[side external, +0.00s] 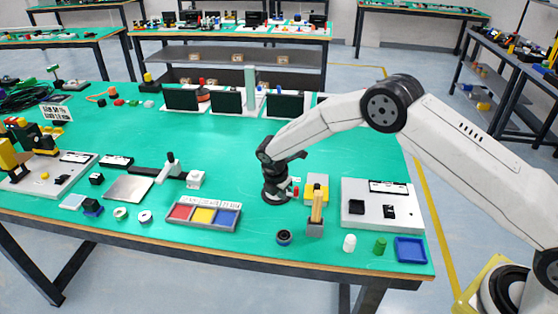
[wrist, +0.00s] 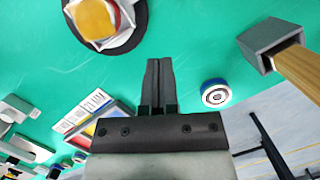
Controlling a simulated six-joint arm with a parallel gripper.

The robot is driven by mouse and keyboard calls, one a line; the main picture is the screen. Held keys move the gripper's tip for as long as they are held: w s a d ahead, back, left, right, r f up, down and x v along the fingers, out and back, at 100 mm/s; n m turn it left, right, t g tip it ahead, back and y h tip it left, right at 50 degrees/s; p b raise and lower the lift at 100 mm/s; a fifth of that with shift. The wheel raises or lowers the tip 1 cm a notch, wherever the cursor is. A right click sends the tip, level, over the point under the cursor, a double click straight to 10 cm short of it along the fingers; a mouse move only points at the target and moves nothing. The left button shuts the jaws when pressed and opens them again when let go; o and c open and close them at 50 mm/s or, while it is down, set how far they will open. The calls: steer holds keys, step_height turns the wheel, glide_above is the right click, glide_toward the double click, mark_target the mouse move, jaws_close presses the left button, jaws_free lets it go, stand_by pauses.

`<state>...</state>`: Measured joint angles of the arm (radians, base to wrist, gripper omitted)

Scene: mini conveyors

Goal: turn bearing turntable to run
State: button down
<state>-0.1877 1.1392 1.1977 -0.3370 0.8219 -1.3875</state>
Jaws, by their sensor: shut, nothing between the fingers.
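A round dark disc with a yellow-orange round top (wrist: 100,20), which looks like the turntable, is cut off by the upper edge of the wrist view. A small red and white part shows at its right side. My gripper (wrist: 159,64) is shut, with nothing between its fingers. Its tips are below and to the right of the disc in the wrist view, apart from it in the picture. In the side view my dark wrist is low over the green table and hides most of that spot. I cannot read the turntable's setting or any run mark.
A blue-rimmed bearing (side external: 283,237) and a grey holder with a wooden handle (side external: 315,228) stand in front. A tray of red, yellow and blue compartments (side external: 203,212) is to the left. A grey panel (side external: 366,224) is to the right.

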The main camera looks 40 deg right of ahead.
steer(key=shift+x, duration=1.25)
steer(key=shift+w+d+r, duration=0.1)
steer(key=shift+w+d, duration=0.05)
steer(key=shift+d, duration=0.4)
steer(key=shift+w+d+r, duration=0.1)
steer(key=shift+w+d, duration=0.05)
steer(key=shift+d, duration=0.45)
steer(key=shift+w+d, duration=0.2)
steer(key=shift+d, duration=0.55)
